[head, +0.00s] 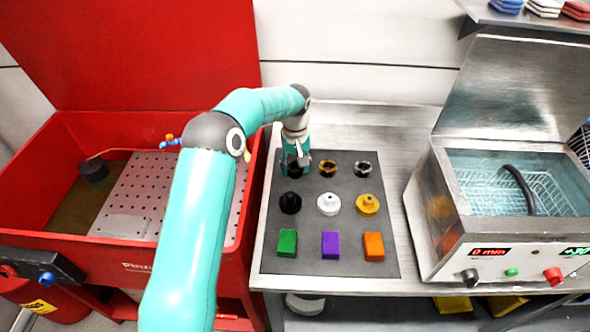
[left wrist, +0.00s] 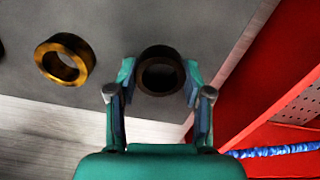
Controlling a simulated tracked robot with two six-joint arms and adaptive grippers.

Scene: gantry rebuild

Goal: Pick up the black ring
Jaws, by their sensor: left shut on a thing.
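The black ring (left wrist: 160,71) is between the fingers of my left gripper (left wrist: 158,80) in the left wrist view, and the gripper is shut on it. In the head view my left gripper (head: 296,165) points down at the back left corner of the dark mat (head: 310,262), with the black ring (head: 294,172) mostly hidden by the fingers. I cannot tell whether the ring touches the mat. My right gripper is not in view.
A brass ring (head: 328,168) and a dark silver ring (head: 363,168) stand to the right. Black, white and orange knobbed parts (head: 329,204) and coloured blocks (head: 331,245) fill the front rows. A red wash basin (head: 60,180) is left; a steel water bath (head: 505,200) is right.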

